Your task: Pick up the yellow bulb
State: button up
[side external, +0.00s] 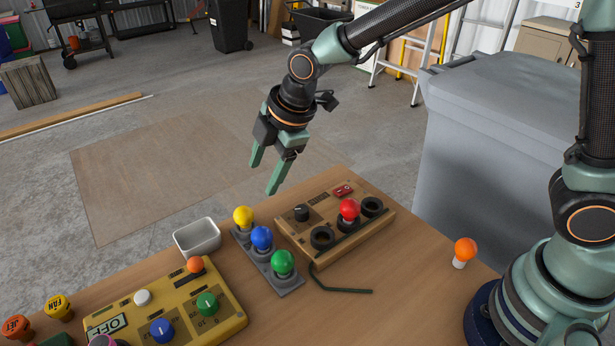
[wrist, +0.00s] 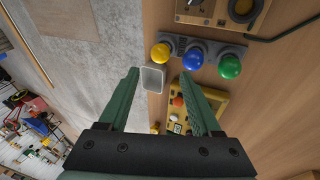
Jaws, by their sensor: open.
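The yellow bulb (side external: 243,216) stands at the far end of a grey rack (side external: 287,281), in a row with a blue bulb (side external: 262,238) and a green bulb (side external: 282,263). In the wrist view the yellow bulb (wrist: 160,53) is at the left end of the row, beyond my fingertips. My gripper (side external: 266,176) is open and empty, above and apart from the bulbs, with its fingers pointing down. In the wrist view its two green fingers (wrist: 160,82) are spread wide, with a small white tray (wrist: 153,79) showing between them.
A wooden box (side external: 377,229) with sockets holds a red bulb (side external: 349,209) right of the rack. The white tray (side external: 197,237) stands left of the yellow bulb. A yellow control panel (side external: 168,312) is in front. An orange bulb (side external: 464,252) stands near my base, with clear table around it.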

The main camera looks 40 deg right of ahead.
aim_at(247, 209)
jog(key=shift+n, duration=0.4)
jog(key=x, duration=0.5)
jog(key=a+x, duration=0.1)
jog(key=x, duration=0.2)
jog(key=shift+s+d, duration=0.1)
jog(key=shift+s, duration=0.05)
jog(key=shift+d+x, duration=0.1)
jog(key=shift+x, duration=1.2)
jog(key=shift+d+x, duration=0.15)
jog(key=shift+x, duration=1.2)
grip_shut()
jog(key=shift+r, duration=0.1)
